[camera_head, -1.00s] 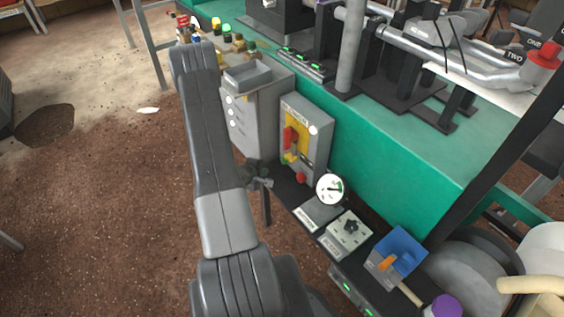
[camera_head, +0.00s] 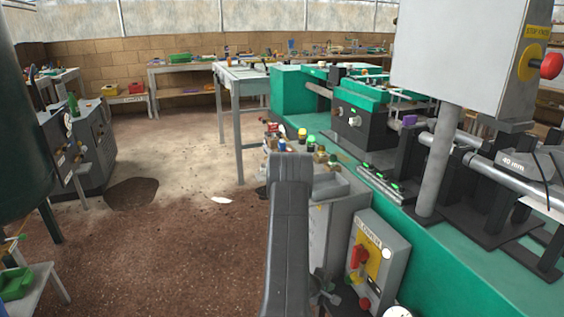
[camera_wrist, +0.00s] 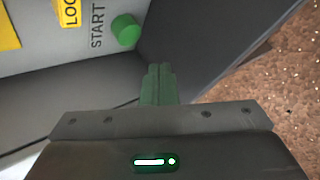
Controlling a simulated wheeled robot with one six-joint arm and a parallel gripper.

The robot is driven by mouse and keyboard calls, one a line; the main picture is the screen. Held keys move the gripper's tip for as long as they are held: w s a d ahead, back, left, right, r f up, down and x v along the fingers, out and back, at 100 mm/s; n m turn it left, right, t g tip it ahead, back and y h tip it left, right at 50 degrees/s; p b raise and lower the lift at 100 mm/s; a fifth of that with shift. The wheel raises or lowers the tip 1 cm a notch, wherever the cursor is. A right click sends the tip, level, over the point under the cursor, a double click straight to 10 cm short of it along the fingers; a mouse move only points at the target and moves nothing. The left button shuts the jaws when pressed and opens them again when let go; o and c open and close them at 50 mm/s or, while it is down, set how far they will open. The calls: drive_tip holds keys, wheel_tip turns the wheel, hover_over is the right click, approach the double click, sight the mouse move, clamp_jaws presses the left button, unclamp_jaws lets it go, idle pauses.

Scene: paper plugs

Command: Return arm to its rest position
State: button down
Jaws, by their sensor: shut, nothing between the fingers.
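My arm (camera_head: 287,230) rises from the bottom edge in the head view, beside the grey cabinet. My gripper (camera_head: 324,287) is partly seen low in that view, just left of the starter box (camera_head: 378,255) with its red and yellow switch. In the wrist view, my gripper (camera_wrist: 158,72) has its fingers together, with nothing between them. A green button (camera_wrist: 125,30) marked START is on the grey panel (camera_wrist: 100,60) just beyond and left of the fingertips. The fingertips look apart from the button.
The green machine (camera_head: 430,270) and its rods fill the right side. A dark tank (camera_head: 22,130) and a low table (camera_head: 35,285) are at left.

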drive_tip(key=s+a+p, duration=0.2)
drive_tip(key=a, duration=0.3)
drive_tip(key=shift+a+p, duration=0.3)
drive_tip(key=shift+a, duration=0.05)
drive_tip(key=shift+d, duration=0.1)
drive_tip(key=d, duration=0.2)
drive_tip(key=w+d, duration=0.1)
drive_tip(key=d, duration=0.1)
drive_tip(key=w+d+b, duration=0.1)
drive_tip(key=d, duration=0.1)
drive_tip(key=shift+r, duration=0.25)
drive_tip(key=shift+a+p, duration=0.2)
drive_tip(key=shift+p, duration=1.05)
